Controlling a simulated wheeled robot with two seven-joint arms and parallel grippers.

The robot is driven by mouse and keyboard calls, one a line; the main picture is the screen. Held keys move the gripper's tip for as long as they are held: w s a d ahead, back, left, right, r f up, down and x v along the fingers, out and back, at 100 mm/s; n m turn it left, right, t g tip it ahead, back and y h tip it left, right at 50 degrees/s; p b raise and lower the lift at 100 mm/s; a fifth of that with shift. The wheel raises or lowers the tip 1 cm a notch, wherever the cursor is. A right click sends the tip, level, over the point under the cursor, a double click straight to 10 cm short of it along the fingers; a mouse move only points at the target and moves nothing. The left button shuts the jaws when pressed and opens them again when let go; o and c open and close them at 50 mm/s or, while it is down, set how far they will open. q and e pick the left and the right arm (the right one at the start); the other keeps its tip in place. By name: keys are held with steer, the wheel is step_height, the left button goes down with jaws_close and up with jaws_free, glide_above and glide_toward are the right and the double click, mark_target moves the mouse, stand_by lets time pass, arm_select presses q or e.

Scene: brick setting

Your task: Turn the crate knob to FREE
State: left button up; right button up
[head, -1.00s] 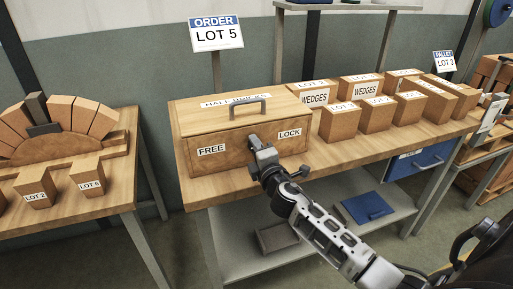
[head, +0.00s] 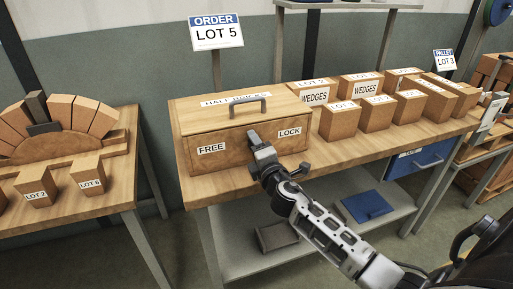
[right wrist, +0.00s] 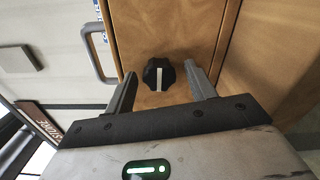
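The wooden crate (head: 222,150) stands on the workbench, with a FREE label (head: 211,149) on the left of its front and a LOCK label (head: 289,132) on the right. My right gripper (head: 258,143) is at the crate front between the labels and hides the knob in the head view. In the right wrist view the black knob (right wrist: 153,82) has a white line running up and down the picture. My right gripper's fingers (right wrist: 160,76) are open, one on each side of the knob, with visible gaps. I cannot tell which label the line points to. My left gripper is out of view.
A grey handle (head: 248,106) stands on the crate lid. Labelled boxes (head: 340,122) sit right of the crate. An order sign (head: 216,32) rises behind it. Another table (head: 95,210) with a brick arch is at the left. A lower shelf (head: 240,255) lies under the bench.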

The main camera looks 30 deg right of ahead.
steer(key=b+v, duration=0.2)
steer(key=v, duration=1.4)
steer(key=shift+a+r, duration=0.1)
steer(key=shift+a, duration=0.05)
steer(key=s+a+f+m+g+y, duration=0.3)
steer(key=s+a+f+m, duration=0.2)
steer(key=a+f+m, duration=0.2)
steer(key=s+a+f+m+g+y, duration=0.4)
steer(key=s+a+f+m, duration=0.2)
steer(key=f, duration=0.5)
steer(key=a+m, duration=0.2)
steer(key=a, duration=0.1)
steer(key=shift+f, duration=0.4)
